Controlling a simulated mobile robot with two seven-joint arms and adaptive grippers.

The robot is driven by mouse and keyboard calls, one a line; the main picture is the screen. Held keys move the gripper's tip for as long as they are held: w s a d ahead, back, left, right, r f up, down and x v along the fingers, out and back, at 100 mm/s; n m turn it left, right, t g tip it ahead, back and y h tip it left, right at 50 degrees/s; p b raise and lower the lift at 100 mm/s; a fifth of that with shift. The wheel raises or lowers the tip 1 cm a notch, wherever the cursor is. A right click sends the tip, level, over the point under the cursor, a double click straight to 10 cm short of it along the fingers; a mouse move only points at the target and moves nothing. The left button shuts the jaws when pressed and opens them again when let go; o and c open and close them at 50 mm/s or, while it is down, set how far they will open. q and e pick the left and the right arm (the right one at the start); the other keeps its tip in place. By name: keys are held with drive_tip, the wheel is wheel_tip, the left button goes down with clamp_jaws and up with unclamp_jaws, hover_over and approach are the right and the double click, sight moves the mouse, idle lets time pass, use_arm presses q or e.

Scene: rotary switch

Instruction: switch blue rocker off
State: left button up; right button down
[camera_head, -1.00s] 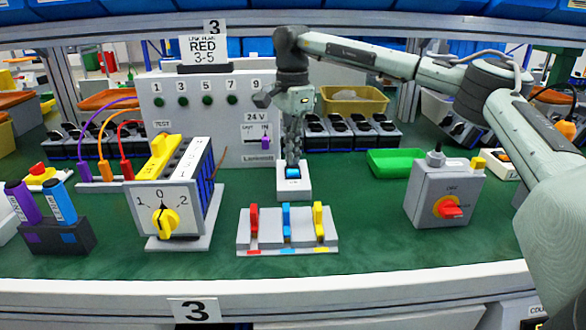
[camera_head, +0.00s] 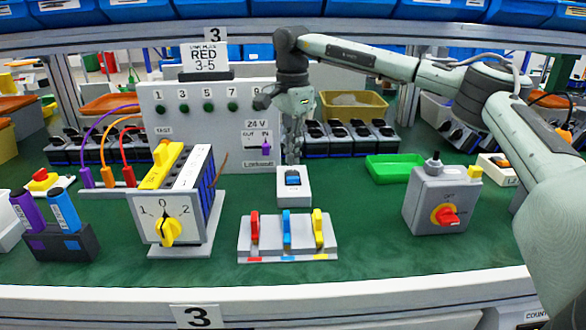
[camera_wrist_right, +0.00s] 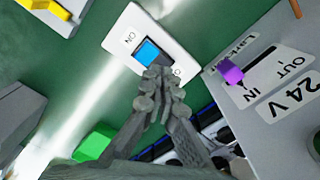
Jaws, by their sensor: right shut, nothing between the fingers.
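The blue rocker (camera_head: 292,180) sits in a small white housing (camera_head: 293,198) at the middle of the green bench. In the right wrist view the blue rocker (camera_wrist_right: 148,50) has "ON" at its far end; the label at the near end is partly hidden by the fingers. My right gripper (camera_head: 292,158) is shut and empty, pointing down just behind the rocker. In the wrist view its fingertips (camera_wrist_right: 156,74) overlap the rocker's near end; I cannot tell whether they touch. The rocker's tilt is hard to read. My left gripper is not in view.
A grey panel (camera_head: 205,130) with a purple slider stands close behind the gripper. A base with red, blue and yellow levers (camera_head: 287,252) lies in front. A rotary switch box (camera_head: 175,208) is left, a grey box with red knob (camera_head: 442,205) right. A green tray (camera_head: 394,168) lies behind that.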

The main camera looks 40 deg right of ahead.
sight(292, 173)
wheel_tip(292, 173, up, 2)
drive_tip(key=shift+r+p, duration=0.25)
drive_tip(key=shift+p, duration=0.55)
drive_tip(key=shift+r, duration=1.1)
